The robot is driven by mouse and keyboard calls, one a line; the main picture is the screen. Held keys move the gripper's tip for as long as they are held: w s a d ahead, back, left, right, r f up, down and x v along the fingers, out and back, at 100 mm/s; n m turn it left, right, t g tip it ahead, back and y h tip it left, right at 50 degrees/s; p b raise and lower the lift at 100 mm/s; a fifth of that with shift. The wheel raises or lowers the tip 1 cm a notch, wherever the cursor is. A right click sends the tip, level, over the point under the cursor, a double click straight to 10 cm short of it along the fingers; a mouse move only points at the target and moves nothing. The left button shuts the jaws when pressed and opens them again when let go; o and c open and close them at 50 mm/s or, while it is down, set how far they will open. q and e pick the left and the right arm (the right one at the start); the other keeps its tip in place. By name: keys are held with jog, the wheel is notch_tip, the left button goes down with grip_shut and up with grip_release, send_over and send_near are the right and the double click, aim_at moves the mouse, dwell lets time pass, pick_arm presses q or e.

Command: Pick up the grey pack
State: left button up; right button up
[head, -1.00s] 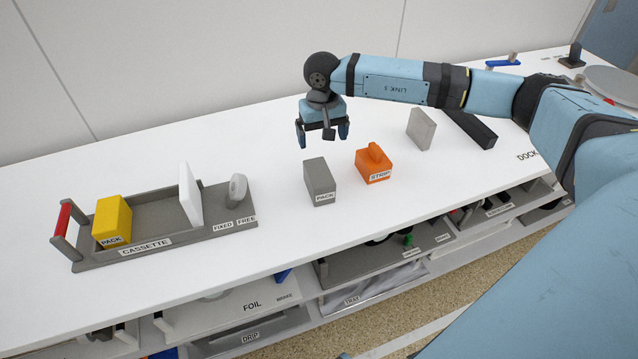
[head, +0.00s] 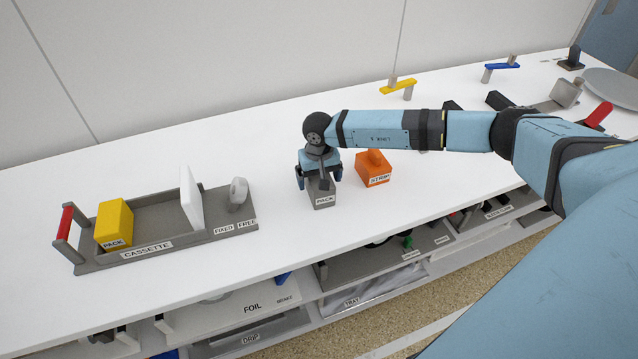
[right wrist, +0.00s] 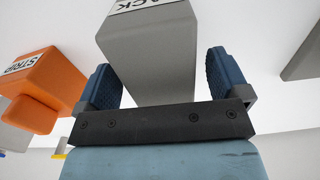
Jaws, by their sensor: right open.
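The grey pack (head: 325,200) stands on the white table, with its label facing the front. My right gripper (head: 319,180) is over it from above, with its fingers apart on the pack's left and right sides. In the right wrist view the grey pack (right wrist: 150,55) sits between the two blue fingers of the right gripper (right wrist: 160,82), with a gap visible on the right and little or none on the left. The gripper is open. The upper part of the pack is hidden by the gripper in the head view. My left gripper is not in view.
An orange strip block (head: 373,169) stands close to the right of the pack. The grey cassette tray (head: 190,240) at the left holds a yellow pack (head: 114,221) and a white plate (head: 190,197). Table between cassette and grey pack is clear.

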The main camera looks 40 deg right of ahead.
jog(key=shift+r, duration=0.1)
jog(key=c, duration=1.3)
jog(key=shift+o, duration=0.2)
notch_tip(320, 180, up, 20)
jog(key=shift+b, duration=0.45)
